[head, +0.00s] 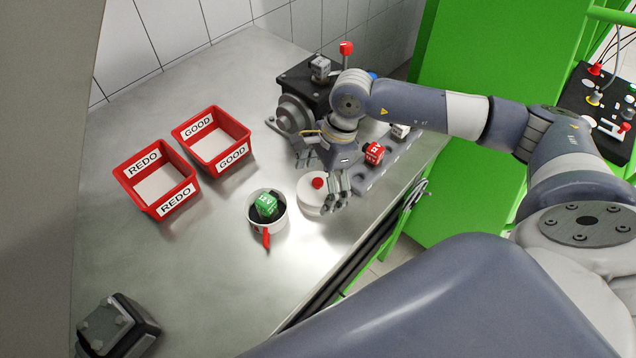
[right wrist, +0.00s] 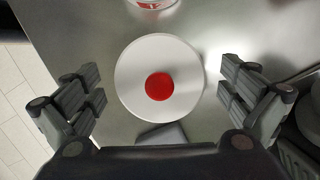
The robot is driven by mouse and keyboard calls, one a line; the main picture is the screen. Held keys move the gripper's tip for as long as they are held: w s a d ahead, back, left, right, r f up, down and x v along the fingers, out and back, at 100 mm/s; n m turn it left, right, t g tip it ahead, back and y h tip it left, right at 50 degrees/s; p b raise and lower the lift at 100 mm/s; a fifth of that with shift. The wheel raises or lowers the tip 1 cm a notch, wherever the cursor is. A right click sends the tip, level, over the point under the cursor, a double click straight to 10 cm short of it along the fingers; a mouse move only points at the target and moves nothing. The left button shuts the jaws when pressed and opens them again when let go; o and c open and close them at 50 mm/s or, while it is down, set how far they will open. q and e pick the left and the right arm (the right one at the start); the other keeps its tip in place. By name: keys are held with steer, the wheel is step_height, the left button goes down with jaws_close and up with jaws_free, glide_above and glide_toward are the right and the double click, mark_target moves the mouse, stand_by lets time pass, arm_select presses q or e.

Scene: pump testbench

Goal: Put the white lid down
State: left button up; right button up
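The white lid (head: 311,200), a round disc with a red knob (head: 317,183), lies on the metal table right of a white pot (head: 280,222). The lid also shows in the right wrist view (right wrist: 132,72), centred between the fingers. My right gripper (head: 324,174) is open and empty over the lid. Its fingers stand apart on both sides, with a gap to the lid's rim. The pot is uncovered, has a red handle, and holds a green cube (head: 266,206). My left gripper is not in view.
Two red trays, REDO (head: 155,178) and GOOD (head: 213,141), stand at the left. A dark pump apparatus (head: 295,113) and a red cube (head: 374,153) are behind the gripper. A dark bolted block (head: 116,327) is at bottom left. The table's middle front is clear.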

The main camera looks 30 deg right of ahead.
steer(key=shift+r, duration=0.25)
steer(key=shift+d+r, duration=0.15)
steer(key=shift+r, duration=0.1)
steer(key=b+v, duration=0.3)
steer(key=v, duration=0.8)
steer(key=shift+r, duration=0.15)
steer(key=shift+s, duration=0.1)
